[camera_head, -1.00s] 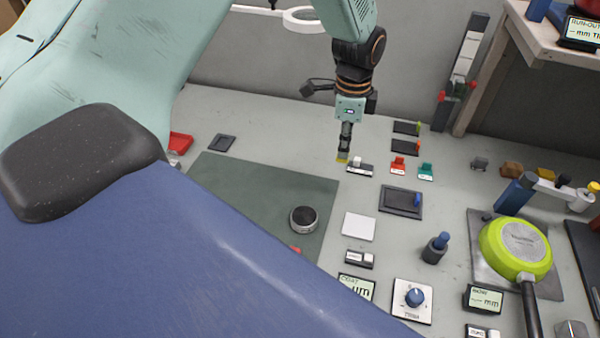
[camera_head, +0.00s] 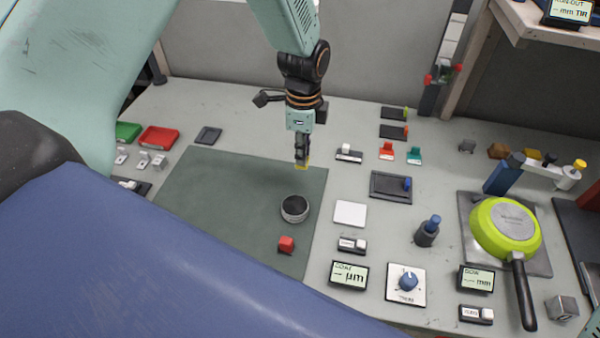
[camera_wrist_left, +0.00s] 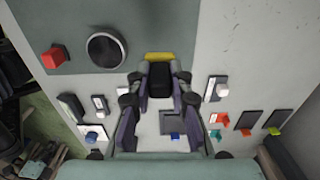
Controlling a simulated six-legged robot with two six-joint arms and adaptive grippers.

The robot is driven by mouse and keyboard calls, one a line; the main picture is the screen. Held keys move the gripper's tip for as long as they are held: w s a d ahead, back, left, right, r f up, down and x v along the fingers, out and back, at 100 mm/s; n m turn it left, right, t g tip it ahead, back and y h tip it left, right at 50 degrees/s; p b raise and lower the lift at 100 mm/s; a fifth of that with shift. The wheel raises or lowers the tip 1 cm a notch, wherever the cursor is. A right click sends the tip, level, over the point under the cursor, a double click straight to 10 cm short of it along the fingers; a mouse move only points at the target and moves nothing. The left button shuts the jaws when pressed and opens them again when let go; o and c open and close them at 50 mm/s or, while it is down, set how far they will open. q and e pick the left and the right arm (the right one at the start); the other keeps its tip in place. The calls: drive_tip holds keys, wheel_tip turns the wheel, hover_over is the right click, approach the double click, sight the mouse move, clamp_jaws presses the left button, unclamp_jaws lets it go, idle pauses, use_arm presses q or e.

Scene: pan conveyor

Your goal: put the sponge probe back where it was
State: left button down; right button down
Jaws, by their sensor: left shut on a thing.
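My left gripper (camera_head: 302,152) points down over the far right part of the green mat (camera_head: 190,200) and is shut on the sponge probe. The probe's yellow sponge end (camera_head: 302,167) shows below the fingertips, apparently above the mat. In the left wrist view the sponge probe (camera_wrist_left: 159,57) shows as a yellow strip with a dark body between the fingers of the gripper (camera_wrist_left: 160,85). The fingers hide part of the probe. A small dark rest with a white block (camera_head: 349,153) is just right of the gripper. My right gripper is not seen.
A round dark puck (camera_head: 295,208) and a red cube (camera_head: 286,245) sit on the mat's right part. Right of it are a white plate (camera_head: 350,213), a dark tray (camera_head: 391,187), a knob box (camera_head: 406,284) and a green pan (camera_head: 505,228). Much of the mat is bare.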

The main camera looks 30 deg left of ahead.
use_arm(q)
wheel_tip(320, 180, down, 3)
drive_tip(key=shift+w+a+r, duration=0.1)
drive_tip(key=shift+w, duration=0.05)
drive_tip(key=shift+a+f, duration=0.1)
drive_tip(key=shift+f, duration=0.4)
drive_tip(key=shift+s+f, duration=0.15)
drive_tip(key=shift+f, duration=0.4)
drive_tip(key=shift+s+f, duration=0.15)
drive_tip(key=shift+f, duration=0.7)
drive_tip(key=shift+w+f, duration=0.1)
drive_tip(key=shift+w, duration=0.2)
drive_tip(key=shift+s+f, duration=0.1)
